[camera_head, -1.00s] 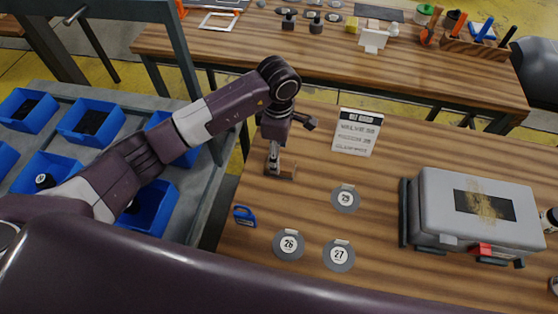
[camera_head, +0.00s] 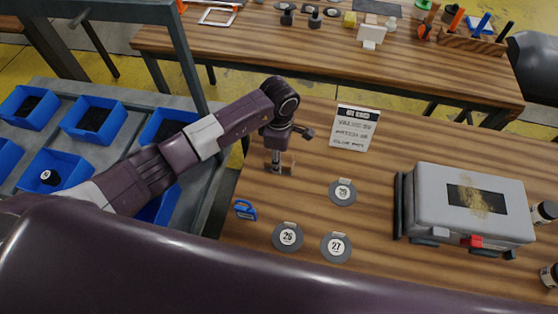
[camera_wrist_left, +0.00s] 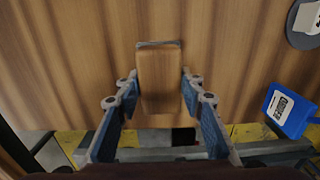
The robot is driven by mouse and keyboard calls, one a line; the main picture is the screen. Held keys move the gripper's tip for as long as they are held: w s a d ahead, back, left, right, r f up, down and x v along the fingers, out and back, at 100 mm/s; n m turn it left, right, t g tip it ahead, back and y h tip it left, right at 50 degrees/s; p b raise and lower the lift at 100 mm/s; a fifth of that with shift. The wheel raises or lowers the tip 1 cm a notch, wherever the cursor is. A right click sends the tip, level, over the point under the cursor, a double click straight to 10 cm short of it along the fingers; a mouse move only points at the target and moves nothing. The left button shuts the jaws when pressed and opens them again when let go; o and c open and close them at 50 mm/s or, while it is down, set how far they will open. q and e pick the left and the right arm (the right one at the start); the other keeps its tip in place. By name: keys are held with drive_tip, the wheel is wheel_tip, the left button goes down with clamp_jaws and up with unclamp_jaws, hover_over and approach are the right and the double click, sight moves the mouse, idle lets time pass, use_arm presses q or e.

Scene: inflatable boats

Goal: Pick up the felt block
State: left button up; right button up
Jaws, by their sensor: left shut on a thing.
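The felt block (camera_wrist_left: 160,84) is a brown, wood-toned block with a thin grey edge at its far end. In the left wrist view it stands between the two blue-padded fingers of my left gripper (camera_wrist_left: 159,88). The gripper is shut on it from both sides. In the head view my left gripper (camera_head: 280,166) points down at the near table's left part, and it hides much of the block. Whether the block still touches the table is not clear. My right gripper is not in view.
Round discs marked 26 (camera_head: 288,237), 27 (camera_head: 336,247) and 29 (camera_head: 343,192) lie nearby. A blue tagged item (camera_head: 245,210) lies near the left edge, a sign (camera_head: 355,128) stands behind, and a grey case (camera_head: 468,204) sits right. Blue bins (camera_head: 93,120) are at left.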

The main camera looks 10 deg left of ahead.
use_arm(q)
drive_tip(key=shift+c, duration=0.9)
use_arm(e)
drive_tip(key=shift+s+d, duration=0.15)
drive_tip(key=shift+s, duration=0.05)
use_arm(q)
drive_tip(key=shift+w+r, duration=0.1)
drive_tip(key=shift+r, duration=0.5)
wheel_tip(320, 180, up, 19)
drive_tip(key=b, duration=0.4)
drive_tip(key=shift+b, duration=0.3)
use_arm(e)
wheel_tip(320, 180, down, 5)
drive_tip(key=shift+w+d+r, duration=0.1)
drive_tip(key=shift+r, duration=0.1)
use_arm(q)
drive_tip(key=shift+f, duration=0.1)
